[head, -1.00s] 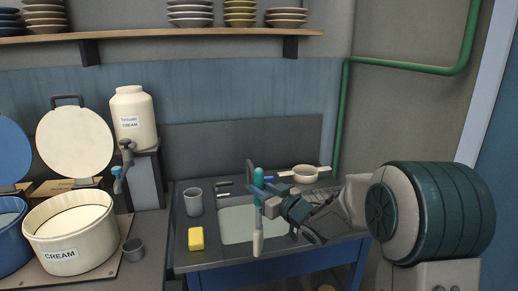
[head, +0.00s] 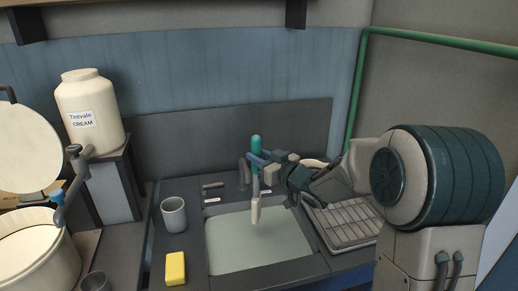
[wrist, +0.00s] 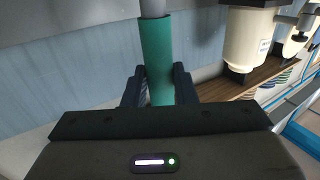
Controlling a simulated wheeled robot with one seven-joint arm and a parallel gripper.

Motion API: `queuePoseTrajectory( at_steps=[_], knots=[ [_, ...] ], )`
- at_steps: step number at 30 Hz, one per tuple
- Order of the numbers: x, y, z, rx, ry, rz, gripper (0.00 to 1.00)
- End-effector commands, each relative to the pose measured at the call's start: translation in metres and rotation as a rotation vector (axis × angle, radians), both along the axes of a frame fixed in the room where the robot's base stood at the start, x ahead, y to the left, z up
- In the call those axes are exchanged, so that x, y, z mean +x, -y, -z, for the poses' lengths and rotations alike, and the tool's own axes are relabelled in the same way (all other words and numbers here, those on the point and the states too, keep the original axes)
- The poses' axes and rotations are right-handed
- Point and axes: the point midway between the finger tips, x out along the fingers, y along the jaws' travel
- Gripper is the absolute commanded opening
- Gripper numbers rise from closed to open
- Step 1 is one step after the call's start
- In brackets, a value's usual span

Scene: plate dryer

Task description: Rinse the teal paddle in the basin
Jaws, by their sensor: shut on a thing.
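The paddle has a teal handle (head: 256,142) upright in my gripper (head: 258,160), with a grey shaft below and a cream-coloured lower end (head: 255,210). In the wrist view the teal handle (wrist: 157,48) stands between the two dark fingers (wrist: 158,88), which are closed around it. The lower end hangs over the pale grey-green basin (head: 260,255), within its outline. I cannot tell how far it is above the basin floor. Part of the handle is hidden by the fingers.
A dark tap (head: 243,172) stands behind the basin. A grey cup (head: 174,214) and yellow sponge (head: 176,268) are left of it. A ribbed drainer (head: 345,228) is at right. A cream jar (head: 90,110) stands on a stand at left, beside an open cream bucket (head: 38,262).

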Motion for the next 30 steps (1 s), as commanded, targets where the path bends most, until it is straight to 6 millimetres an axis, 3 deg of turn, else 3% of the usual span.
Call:
queuePoseTrajectory(
  at_steps=[11,30],
  knots=[
    [-0.001,-0.004,0.021,0.001,0.001,-0.007,0.02],
    [-0.001,-0.001,0.086,0.0,0.0,-0.002,0.02]
  ],
)
